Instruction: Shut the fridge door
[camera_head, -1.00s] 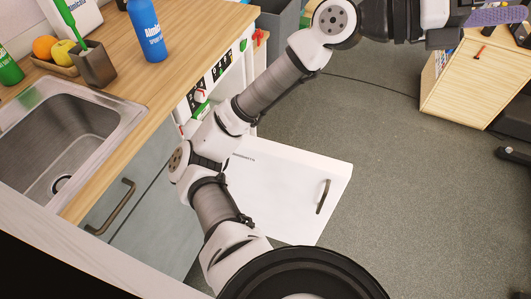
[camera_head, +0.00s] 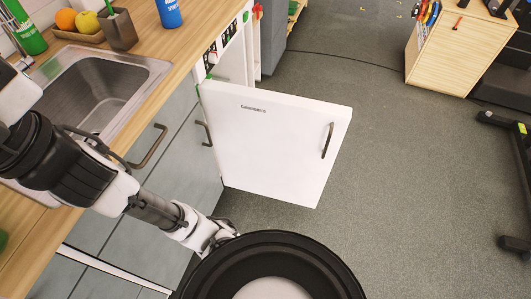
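The white fridge door (camera_head: 268,145) stands wide open in the head view, swung out from the counter front over the floor. Its dark handle (camera_head: 328,140) is near the door's outer edge, on the face turned towards me. The fridge body is mostly hidden behind the door. My arm folds to the left over the sink and counter, apart from the door. My gripper is outside the view, so its fingers cannot be seen.
A wooden counter (camera_head: 190,50) with a steel sink (camera_head: 95,85) runs along the left, above grey cabinets (camera_head: 175,185) with handles. A blue bottle (camera_head: 169,12) stands near the counter edge. Grey floor (camera_head: 410,190) is clear right of the door. A wooden cabinet (camera_head: 455,50) stands at back right.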

